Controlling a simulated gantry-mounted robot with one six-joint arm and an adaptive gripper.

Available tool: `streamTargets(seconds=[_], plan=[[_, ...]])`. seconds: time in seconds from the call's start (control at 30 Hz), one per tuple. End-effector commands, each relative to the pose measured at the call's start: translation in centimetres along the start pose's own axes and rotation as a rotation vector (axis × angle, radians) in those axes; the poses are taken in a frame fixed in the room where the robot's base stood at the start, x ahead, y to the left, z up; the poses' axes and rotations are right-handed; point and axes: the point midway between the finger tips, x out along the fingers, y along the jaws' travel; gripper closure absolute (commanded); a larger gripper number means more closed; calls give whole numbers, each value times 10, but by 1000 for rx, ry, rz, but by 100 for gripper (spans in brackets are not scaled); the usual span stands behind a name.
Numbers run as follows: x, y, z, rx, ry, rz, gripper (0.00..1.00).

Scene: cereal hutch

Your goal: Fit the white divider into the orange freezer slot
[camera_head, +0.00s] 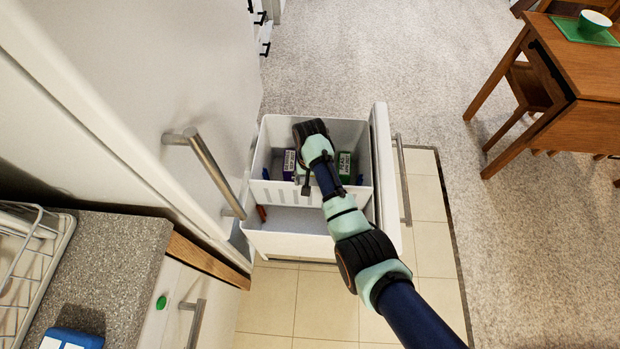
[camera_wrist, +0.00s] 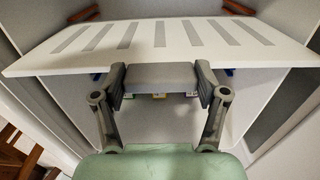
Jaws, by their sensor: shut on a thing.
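The white divider (camera_wrist: 180,38), a flat panel with a row of grey slits, spans the open freezer drawer in the head view (camera_head: 285,194). My gripper (camera_wrist: 161,80) is shut on a grey block at the divider's near edge; it also shows in the head view (camera_head: 306,188). Orange slot pieces show beyond the divider in the wrist view, at the left (camera_wrist: 82,14) and right (camera_wrist: 238,8). One orange piece (camera_head: 261,213) shows on the drawer's left wall in the head view. The divider appears apart from the orange pieces. My arm hides part of the drawer.
The white drawer (camera_head: 384,150) stands open. A purple-and-white box (camera_head: 289,164) and a green box (camera_head: 344,166) are in its upper compartment. Blue pieces (camera_head: 265,173) are on its walls. The lower compartment (camera_head: 290,222) looks clear. The freezer door handle (camera_head: 208,165) is at the left.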

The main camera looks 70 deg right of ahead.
Motion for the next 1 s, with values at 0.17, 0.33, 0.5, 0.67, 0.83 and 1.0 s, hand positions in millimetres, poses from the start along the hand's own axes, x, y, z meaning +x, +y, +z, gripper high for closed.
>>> streamTargets(seconds=[0.17,0.33,0.5,0.67,0.83,1.0], plan=[[13,0,0,0,1,0,76],[22,0,0,0,0,0,76],[33,0,0,0,1,0,76],[42,0,0,0,1,0,76],[52,0,0,0,1,0,76],[63,0,0,0,1,0,76]])
